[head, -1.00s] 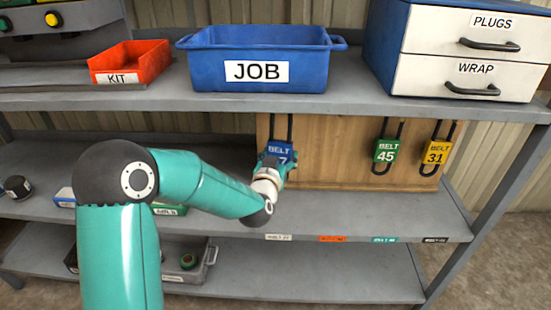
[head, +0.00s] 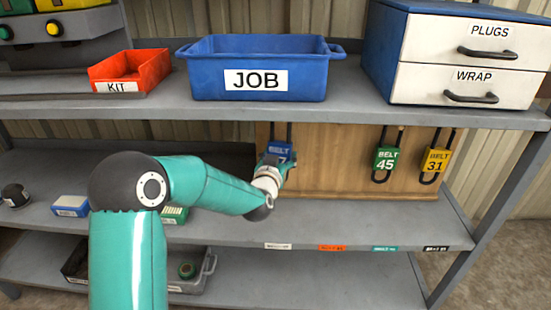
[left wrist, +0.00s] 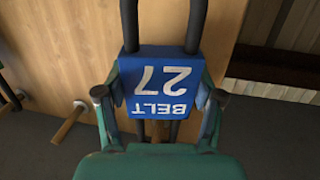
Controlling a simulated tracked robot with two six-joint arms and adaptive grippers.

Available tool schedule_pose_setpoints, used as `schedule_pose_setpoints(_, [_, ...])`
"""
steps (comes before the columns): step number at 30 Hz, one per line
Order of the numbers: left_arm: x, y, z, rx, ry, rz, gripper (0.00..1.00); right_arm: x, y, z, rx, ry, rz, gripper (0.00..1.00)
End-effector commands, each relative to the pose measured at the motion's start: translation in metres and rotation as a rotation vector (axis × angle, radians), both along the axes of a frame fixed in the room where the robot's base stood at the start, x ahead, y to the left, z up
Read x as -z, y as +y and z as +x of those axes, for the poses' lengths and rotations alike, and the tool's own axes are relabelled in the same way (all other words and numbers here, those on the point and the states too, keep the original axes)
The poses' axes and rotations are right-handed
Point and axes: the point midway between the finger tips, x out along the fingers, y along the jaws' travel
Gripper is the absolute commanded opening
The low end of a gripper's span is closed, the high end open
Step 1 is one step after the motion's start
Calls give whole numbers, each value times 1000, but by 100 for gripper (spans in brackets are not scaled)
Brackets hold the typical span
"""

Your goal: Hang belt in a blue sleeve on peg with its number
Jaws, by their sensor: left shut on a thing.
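A belt in a blue sleeve marked BELT 27 (head: 279,150) is in front of the left part of a wooden board (head: 330,172). My left gripper (head: 283,165) is shut on this sleeve. In the left wrist view the sleeve (left wrist: 160,82) appears upside down between the two fingers (left wrist: 158,104), with black belt strands running out of it. A bare wooden peg (left wrist: 68,122) shows beside it. Whether the belt's loop is around a peg is hidden. My right gripper is out of view.
Green belt 45 (head: 386,158) and yellow belt 31 (head: 436,160) hang on the board's right part. Above are a blue JOB bin (head: 312,88), a red KIT tray (head: 145,72) and white drawers (head: 470,75). The shelf front below the board (head: 350,220) is clear.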

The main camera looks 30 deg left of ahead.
Motion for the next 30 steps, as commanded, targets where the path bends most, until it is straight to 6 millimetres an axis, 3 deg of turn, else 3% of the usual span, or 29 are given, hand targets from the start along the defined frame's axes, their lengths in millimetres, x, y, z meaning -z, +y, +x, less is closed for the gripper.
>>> schedule_pose_setpoints(30, [0,1,2,1,-1,0,30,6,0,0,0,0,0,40])
